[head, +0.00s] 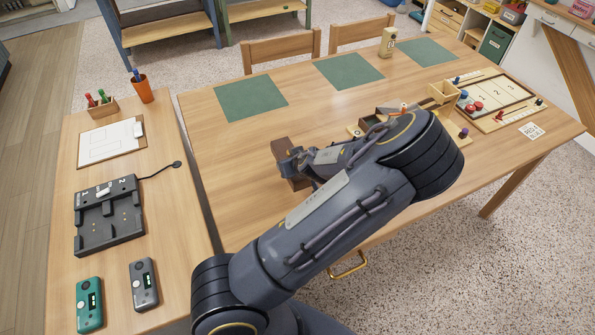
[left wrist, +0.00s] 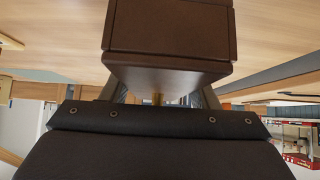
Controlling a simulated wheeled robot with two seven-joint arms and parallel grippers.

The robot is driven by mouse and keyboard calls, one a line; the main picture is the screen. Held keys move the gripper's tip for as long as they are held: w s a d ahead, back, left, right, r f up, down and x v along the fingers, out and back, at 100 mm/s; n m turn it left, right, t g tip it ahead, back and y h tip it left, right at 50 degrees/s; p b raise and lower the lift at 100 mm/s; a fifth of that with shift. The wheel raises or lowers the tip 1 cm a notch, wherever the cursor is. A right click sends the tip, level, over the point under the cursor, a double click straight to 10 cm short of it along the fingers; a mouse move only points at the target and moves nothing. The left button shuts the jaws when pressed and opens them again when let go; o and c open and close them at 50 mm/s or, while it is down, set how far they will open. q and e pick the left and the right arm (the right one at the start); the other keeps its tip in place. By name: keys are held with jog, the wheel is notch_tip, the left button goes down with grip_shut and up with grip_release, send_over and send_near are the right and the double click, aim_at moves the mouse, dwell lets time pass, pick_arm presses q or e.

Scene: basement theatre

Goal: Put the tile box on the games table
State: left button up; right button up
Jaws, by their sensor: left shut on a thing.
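The tile box, a dark brown box (head: 281,145), is at the near left part of the wooden games table (head: 215,130). My left gripper (head: 293,165) is shut on it, and the gripper and wrist hide part of it. In the left wrist view the dark box (left wrist: 170,30) fills the top middle, with the fingers of my left gripper (left wrist: 160,97) on both sides of its lower part. Tabletop shows behind the box. I cannot tell whether the box touches the table. My right gripper is not in view.
Green mats (head: 250,98) lie along the table's far side. A game board (head: 490,100) and wooden trays are at the right. A side table (head: 185,235) at the left holds a clipboard (head: 108,142), a black dock (head: 108,215) and handsets. The table's left part is clear.

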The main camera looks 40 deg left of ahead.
pick_arm(q)
jog(key=shift+w+d+f, duration=0.25)
jog(key=shift+w+f, duration=0.1)
jog(key=shift+f, duration=0.15)
jog(key=shift+w+d+f, duration=0.25)
jog(key=shift+w+f, duration=0.05)
jog(key=shift+f, duration=0.15)
jog(key=shift+f+p, duration=0.45)
jog(key=shift+f, duration=1.1)
jog(key=shift+f, duration=0.15)
jog(key=o, duration=1.2)
jog(key=shift+c, duration=0.2)
